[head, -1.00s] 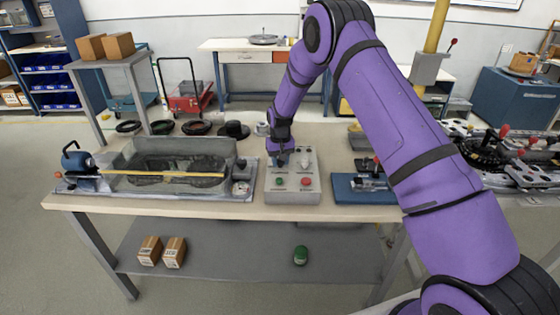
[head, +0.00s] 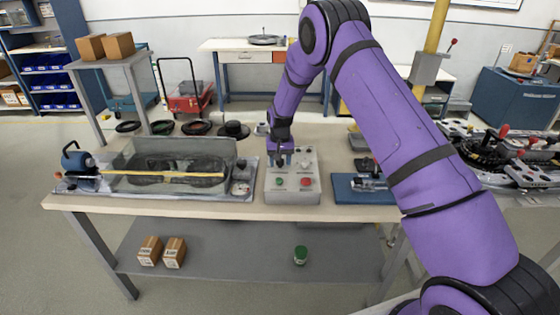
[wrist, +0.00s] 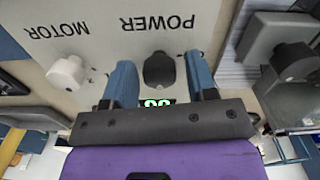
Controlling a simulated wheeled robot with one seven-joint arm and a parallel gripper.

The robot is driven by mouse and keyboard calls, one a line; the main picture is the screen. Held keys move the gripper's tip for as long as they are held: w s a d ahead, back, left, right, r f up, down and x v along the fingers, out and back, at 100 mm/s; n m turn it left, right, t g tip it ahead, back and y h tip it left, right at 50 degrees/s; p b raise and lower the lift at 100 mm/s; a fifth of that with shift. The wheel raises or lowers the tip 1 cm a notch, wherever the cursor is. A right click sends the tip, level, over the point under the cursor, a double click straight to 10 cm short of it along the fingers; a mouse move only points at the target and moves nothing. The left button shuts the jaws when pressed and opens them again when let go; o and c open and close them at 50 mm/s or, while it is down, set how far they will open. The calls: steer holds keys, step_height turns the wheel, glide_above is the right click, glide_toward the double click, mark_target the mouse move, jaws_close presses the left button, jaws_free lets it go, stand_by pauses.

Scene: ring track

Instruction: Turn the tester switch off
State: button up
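The tester box (head: 292,193) is a light grey control box on the workbench, with a green button (head: 280,183) and a red button (head: 306,182) on its front. In the wrist view a black knob (wrist: 159,70) labelled POWER sits between the two blue fingers of my gripper (wrist: 160,80). A gap shows on each side of the knob, so my gripper is open around it. A pale knob (wrist: 68,72) labelled MOTOR is to the left. Lit green digits (wrist: 158,102) show partly behind my gripper's edge. In the head view my gripper (head: 280,160) hides the box's back left part.
A clear-walled tank (head: 175,180) stands left of the box on the workbench (head: 230,212). A blue fixture (head: 365,193) stands to the right. Several black rings and a dark pulley (head: 233,130) lie behind. My arm spans the right side of the head view.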

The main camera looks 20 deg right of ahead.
stand_by(0.3)
step_height(320, 180, up, 11)
steer(key=shift+f, duration=0.1)
stand_by(0.4)
steer(key=s+d+r+n+t, duration=0.1)
steer(key=s+d+r, duration=0.1)
steer(key=s+r, duration=0.95)
steer(key=s+d+r+t, duration=0.25)
steer(key=s+r, duration=0.65)
steer(key=r, duration=0.6)
steer(key=shift+n+t, duration=0.5)
steer(key=shift+t, duration=0.35)
steer(key=s+r, duration=0.1)
steer(key=s, duration=0.8)
steer(key=s+d+r, duration=0.1)
steer(key=s, duration=0.8)
steer(key=s+d+r, duration=0.1)
steer(key=s, duration=0.9)
steer(key=shift+s+d, duration=0.1)
steer(key=shift+d, duration=0.1)
